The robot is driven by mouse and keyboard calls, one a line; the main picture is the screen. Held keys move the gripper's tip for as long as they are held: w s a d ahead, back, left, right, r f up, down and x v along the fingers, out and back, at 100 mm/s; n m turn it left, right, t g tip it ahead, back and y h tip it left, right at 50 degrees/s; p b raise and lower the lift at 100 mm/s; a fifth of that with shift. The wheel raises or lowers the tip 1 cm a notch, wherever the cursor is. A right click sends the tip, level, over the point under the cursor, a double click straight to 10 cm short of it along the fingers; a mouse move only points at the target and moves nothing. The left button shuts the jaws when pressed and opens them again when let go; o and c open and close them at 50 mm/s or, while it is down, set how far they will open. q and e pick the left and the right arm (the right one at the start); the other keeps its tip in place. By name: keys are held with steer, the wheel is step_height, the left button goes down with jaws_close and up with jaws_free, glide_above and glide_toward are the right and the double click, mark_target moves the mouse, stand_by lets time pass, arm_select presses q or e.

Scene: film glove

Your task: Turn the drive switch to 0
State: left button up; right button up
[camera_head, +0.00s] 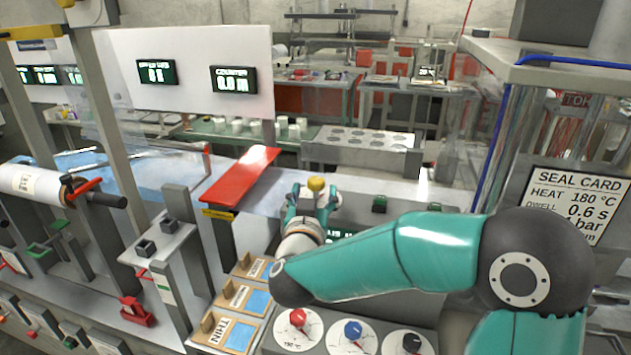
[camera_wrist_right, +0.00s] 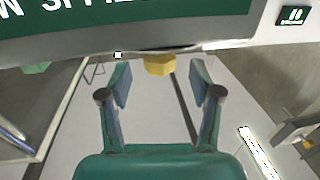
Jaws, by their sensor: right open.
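My right gripper (camera_head: 314,198) reaches forward over the middle of the machine, with its fingers spread. A yellow knob-like part (camera_head: 316,184) shows at its fingertips. In the right wrist view, the open gripper (camera_wrist_right: 160,82) has nothing between its fingers, and the yellow part (camera_wrist_right: 160,65) lies just beyond and between the tips, below a green display panel (camera_wrist_right: 100,15). This part may be the drive switch, but I cannot read a label or its setting. My left gripper is not in view.
Red (camera_head: 298,318), blue (camera_head: 353,330) and black (camera_head: 411,343) knobs sit on white dials at the front. A red sloping plate (camera_head: 240,175) stands left of my gripper. A counter display (camera_head: 234,79) reads 0.0 m. A seal card (camera_head: 572,203) hangs at right.

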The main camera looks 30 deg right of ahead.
mark_target(320, 188)
steer(key=shift+x, duration=1.5)
steer(key=c, duration=1.2)
steer(key=shift+o, duration=0.2)
steer(key=shift+s+f+n+t+y+b, duration=0.1)
steer(key=shift+f+n+t+y+b, duration=0.05)
steer(key=shift+n+t+y+b, duration=0.5)
steer(key=n+t+y+b, duration=0.1)
steer(key=y+b, duration=0.1)
steer(key=b, duration=0.1)
steer(key=n+y+b, duration=0.2)
steer(key=b, duration=0.1)
steer(key=n+t+y+b, duration=0.1)
steer(key=y+b, duration=0.1)
steer(key=b, duration=0.1)
steer(key=shift+s+d+f+t+y, duration=0.1)
steer(key=shift+d+f+t+y, duration=0.05)
steer(key=shift+d+t+y, duration=0.15)
steer(key=shift+r+n+y+b, duration=0.25)
steer(key=shift+n+y+b, duration=0.15)
steer(key=shift+b, duration=0.2)
